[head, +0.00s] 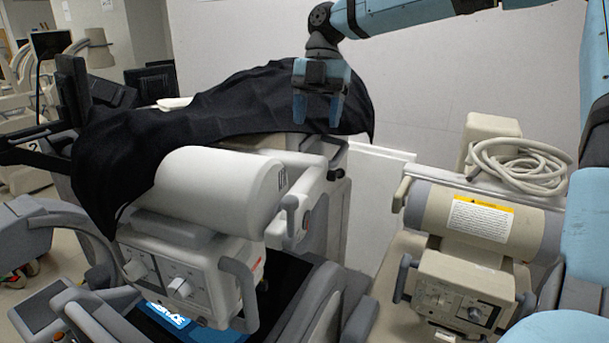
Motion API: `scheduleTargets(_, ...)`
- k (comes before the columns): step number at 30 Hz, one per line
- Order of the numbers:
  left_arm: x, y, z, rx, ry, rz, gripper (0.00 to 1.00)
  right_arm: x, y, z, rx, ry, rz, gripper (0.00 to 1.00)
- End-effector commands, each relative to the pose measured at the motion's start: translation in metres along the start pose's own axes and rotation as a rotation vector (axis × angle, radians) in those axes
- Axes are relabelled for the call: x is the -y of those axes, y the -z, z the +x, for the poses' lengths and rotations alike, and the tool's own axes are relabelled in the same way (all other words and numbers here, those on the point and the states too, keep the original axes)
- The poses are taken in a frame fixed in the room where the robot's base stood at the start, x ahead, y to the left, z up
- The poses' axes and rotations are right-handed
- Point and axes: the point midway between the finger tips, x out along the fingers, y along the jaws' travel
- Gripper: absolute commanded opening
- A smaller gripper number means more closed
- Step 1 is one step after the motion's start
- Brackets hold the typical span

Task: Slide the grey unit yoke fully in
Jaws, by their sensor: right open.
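A grey-and-cream unit (480,222) with a yellow-topped warning label is at the right, above a control box (455,290) with knobs. Grey side handles (403,278) flank that box. A larger white unit (220,185) with a grey handle (291,215) and knobbed box is at centre-left. Which part is the yoke named in the task is not clear. My right gripper (317,110) points down with its blue fingers apart and empty. It appears in front of the black cover, behind the white unit in the picture, and apart from both units. My left gripper is not in view.
A black cover (225,105) drapes over the cart behind the white unit. A coiled pale cable (520,165) lies on top of the right cart. Dark monitors (72,88) stand at the left. A pale wall (430,80) closes off the back.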

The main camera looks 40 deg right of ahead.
Motion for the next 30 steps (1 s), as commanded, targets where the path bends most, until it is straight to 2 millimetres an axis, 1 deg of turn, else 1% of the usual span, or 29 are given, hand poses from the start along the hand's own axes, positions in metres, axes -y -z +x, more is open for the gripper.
scheduleTargets(5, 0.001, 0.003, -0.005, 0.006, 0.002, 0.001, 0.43, 0.0, 0.001, 0.029, -0.006, 0.001, -0.001, 0.58)
scheduleTargets(12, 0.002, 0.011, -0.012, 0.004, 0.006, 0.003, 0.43, 0.0, 0.002, 0.081, -0.008, 0.0, -0.001, 0.58)
scheduleTargets(18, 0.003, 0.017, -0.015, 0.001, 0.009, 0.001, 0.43, 0.0, 0.002, 0.114, -0.007, -0.002, -0.001, 0.58)
scheduleTargets(24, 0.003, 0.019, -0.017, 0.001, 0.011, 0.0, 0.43, -0.001, 0.001, 0.128, -0.005, -0.006, -0.001, 0.58)
scheduleTargets(30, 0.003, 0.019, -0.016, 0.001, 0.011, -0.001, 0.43, -0.001, 0.001, 0.13, -0.005, -0.007, -0.001, 0.58)
